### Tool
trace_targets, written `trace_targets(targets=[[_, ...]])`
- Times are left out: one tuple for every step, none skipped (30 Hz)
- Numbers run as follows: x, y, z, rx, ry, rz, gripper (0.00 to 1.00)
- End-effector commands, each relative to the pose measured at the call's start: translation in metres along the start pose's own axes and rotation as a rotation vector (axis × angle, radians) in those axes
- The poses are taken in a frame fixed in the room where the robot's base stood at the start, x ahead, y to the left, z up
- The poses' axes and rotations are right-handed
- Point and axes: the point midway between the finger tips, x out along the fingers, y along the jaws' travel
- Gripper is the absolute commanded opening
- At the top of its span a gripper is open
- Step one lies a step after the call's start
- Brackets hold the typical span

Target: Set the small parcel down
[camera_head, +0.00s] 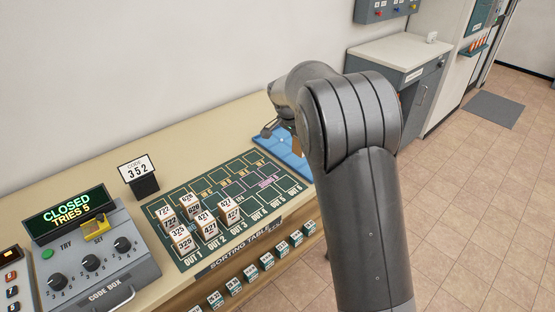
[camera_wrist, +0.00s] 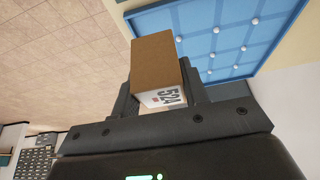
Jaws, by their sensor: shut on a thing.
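The small parcel (camera_wrist: 157,68) is a brown box with a white label reading 524, seen in the wrist view. My gripper (camera_wrist: 160,95) is shut on it, with a finger on each side. The parcel is in front of part of a blue tray (camera_wrist: 275,65) with white round studs, and I cannot tell whether it touches anything below. In the head view the blue tray (camera_head: 284,150) lies at the right end of the table. My arm hides most of the gripper there, and only a bit of brown parcel shows beside the arm.
A green sorting mat (camera_head: 190,262) holds several numbered parcels in its left columns, and its right columns are bare. A code box (camera_head: 95,262) reads CLOSED, TRIES 5. A grey cabinet (camera_head: 395,52) stands beyond the table.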

Motion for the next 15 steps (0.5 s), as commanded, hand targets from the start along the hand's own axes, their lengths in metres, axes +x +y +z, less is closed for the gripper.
trace_targets(targets=[[-0.006,0.004,0.006,-0.003,0.001,-0.003,0.16],[-0.009,0.007,0.011,-0.003,0.001,-0.002,0.16],[-0.014,0.011,0.019,-0.004,0.001,-0.002,0.16],[-0.018,0.015,0.027,-0.004,0.002,-0.003,0.16],[-0.022,0.019,0.034,-0.005,0.002,-0.003,0.16],[-0.028,0.025,0.045,-0.004,0.002,-0.004,0.16],[-0.031,0.03,0.053,-0.005,0.002,-0.002,0.16],[-0.034,0.035,0.061,-0.005,0.002,-0.002,0.16],[-0.038,0.042,0.071,-0.004,0.002,-0.002,0.16],[-0.041,0.047,0.078,-0.004,0.001,-0.001,0.16],[-0.043,0.052,0.084,-0.003,0.002,-0.002,0.16],[-0.046,0.058,0.092,-0.004,0.002,-0.002,0.16],[-0.048,0.062,0.097,-0.003,0.001,-0.003,0.16],[-0.049,0.066,0.102,-0.003,0.001,-0.003,0.16],[-0.051,0.07,0.107,-0.003,0.001,-0.003,0.16]])
